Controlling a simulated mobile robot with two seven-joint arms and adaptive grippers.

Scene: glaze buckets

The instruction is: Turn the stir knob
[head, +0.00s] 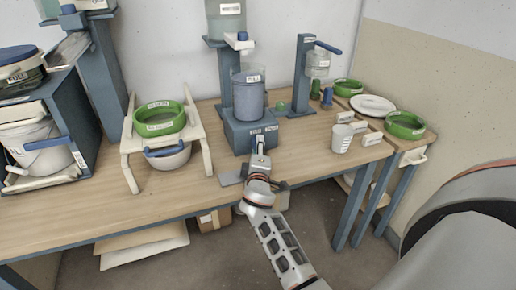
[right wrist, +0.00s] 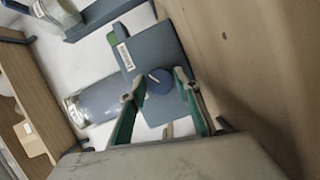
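The stir knob (right wrist: 158,80) is a round blue knob with a white pointer line, on a blue-grey stand base. In the right wrist view my right gripper (right wrist: 160,82) is open, one finger on each side of the knob, with small gaps visible. Contact cannot be told. My left gripper is not in view.
A green bowl (head: 159,119) stands on a cream rack to the left. A white cup (head: 342,138), a white plate (head: 372,105) and green bowls (head: 405,125) are to the right. A post with a blue lever (head: 328,47) stands behind. The table (head: 80,196) is bare at front left.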

